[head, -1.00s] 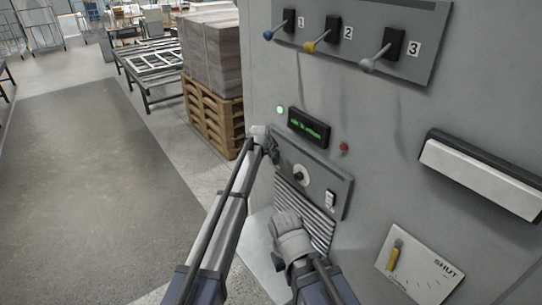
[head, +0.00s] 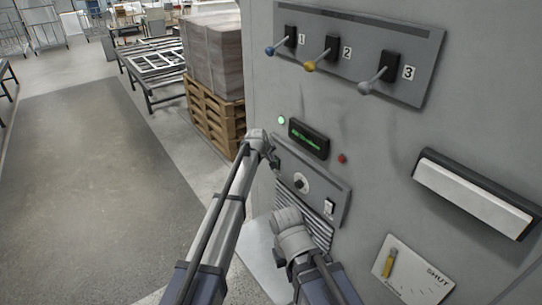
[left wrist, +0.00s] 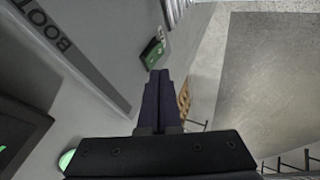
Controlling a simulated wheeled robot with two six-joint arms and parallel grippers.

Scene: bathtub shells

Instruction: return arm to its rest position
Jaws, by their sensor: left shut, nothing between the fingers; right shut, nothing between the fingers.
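In the head view my left arm reaches up from the bottom to the grey machine cabinet (head: 375,130). Its wrist stands in front of the cabinet's left edge, by the knob panel. My left gripper (left wrist: 158,78) shows in the left wrist view with its two dark fingers together and nothing between them. My right arm is folded low, in front of the slatted vent (head: 320,232). My right gripper (head: 278,258) is a small dark shape beside its grey wrist, shut and empty; its fingertips are hard to make out.
The cabinet carries three levers (head: 365,87), a green-lit display (head: 308,138), a knob panel (head: 335,192), a white handle bar (head: 470,195) and a SHUT dial plate (head: 405,280). A loaded wooden pallet (head: 210,110) stands behind left. The floor (head: 90,190) at left is clear.

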